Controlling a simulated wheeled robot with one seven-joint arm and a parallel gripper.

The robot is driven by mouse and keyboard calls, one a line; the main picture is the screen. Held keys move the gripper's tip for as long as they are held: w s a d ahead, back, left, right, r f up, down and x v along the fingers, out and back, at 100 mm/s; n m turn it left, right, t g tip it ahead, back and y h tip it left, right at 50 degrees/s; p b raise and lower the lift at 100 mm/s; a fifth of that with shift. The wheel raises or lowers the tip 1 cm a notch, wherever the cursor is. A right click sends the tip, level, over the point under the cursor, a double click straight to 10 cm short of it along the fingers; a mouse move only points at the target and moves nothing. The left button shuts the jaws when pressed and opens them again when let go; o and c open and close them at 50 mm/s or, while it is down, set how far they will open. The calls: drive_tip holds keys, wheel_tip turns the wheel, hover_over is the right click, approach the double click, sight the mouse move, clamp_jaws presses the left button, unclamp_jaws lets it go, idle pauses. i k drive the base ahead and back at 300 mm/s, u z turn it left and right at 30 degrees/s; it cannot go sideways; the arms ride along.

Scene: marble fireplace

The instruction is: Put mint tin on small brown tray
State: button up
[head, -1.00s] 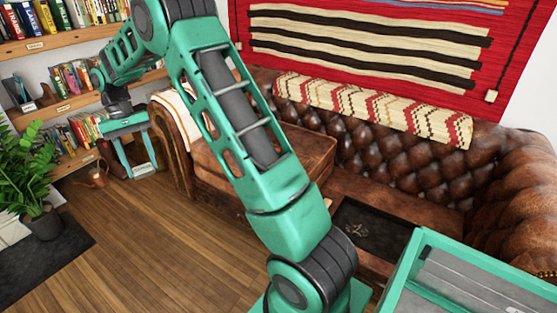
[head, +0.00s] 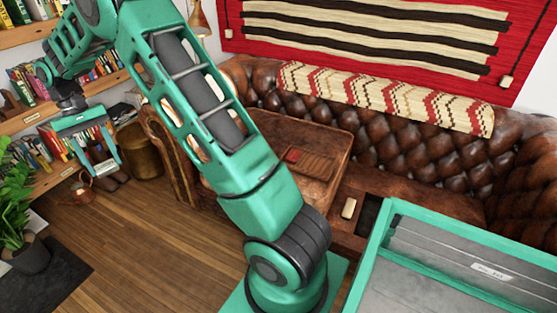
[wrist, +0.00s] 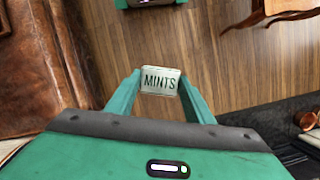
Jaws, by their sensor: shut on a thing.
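The mint tin (wrist: 160,81) is a pale tin lettered "MINTS", held between the fingertips of my gripper (wrist: 160,84) in the wrist view. In the head view my gripper (head: 90,150) is at the far left, in front of the bookshelf and above the floor, with the pale tin small and low between its fingers.
A small red thing (head: 292,155) lies at the brown tray's left end. A brass bin (head: 140,150), a copper watering can (head: 83,190) and a plant (head: 22,200) stand at left. The wooden floor (head: 150,235) is open.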

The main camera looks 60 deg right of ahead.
sight(305, 162)
drive_tip(key=u, duration=0.05)
drive_tip(key=i, duration=2.2)
drive_tip(key=z, duration=0.2)
